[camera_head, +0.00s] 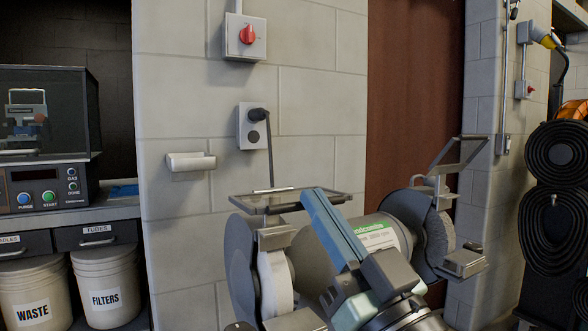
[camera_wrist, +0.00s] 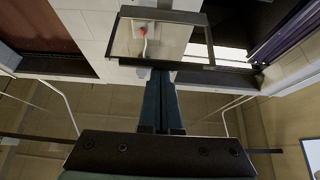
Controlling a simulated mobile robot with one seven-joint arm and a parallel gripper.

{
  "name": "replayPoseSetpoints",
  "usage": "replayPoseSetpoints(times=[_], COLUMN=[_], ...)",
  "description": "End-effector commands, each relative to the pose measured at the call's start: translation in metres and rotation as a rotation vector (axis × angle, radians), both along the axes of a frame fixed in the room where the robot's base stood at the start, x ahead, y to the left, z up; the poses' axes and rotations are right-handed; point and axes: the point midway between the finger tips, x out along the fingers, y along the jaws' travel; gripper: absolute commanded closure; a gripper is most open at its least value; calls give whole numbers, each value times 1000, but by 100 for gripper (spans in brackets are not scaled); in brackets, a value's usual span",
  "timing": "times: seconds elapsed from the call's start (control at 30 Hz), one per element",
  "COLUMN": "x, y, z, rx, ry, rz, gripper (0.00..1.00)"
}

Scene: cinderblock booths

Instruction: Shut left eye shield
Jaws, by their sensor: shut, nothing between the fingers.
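The bench grinder (camera_head: 325,262) stands at lower middle in the head view, with a wheel at each end. Its left eye shield (camera_head: 268,205), a clear pane in a dark frame, lies nearly flat above the left wheel. The shield also shows at the top of the wrist view (camera_wrist: 165,15), with the red switch seen through the pane. My gripper (camera_head: 313,193) is shut and empty, its tips beside the right part of the left shield; I cannot tell whether they touch. In the wrist view the blue-grey fingers (camera_wrist: 160,78) lie together, pointing at the shield's edge.
The right eye shield (camera_head: 459,153) is tilted up over the right wheel (camera_head: 437,232). The block wall behind carries a red switch (camera_head: 247,35) and a socket (camera_head: 253,126) with a hanging cord. White buckets (camera_head: 104,287) stand at left; coiled hoses (camera_head: 556,205) hang at right.

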Motion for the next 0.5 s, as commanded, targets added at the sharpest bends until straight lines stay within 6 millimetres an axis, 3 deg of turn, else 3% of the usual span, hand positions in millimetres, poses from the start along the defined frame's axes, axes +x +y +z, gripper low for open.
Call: replayPoseSetpoints(times=[0.03, 0.5], x=[0, 2], y=[0, 2], z=[-15, -38], rx=[11, 116], ry=[-22, -201], rz=[0, 1], gripper=[100, 100])
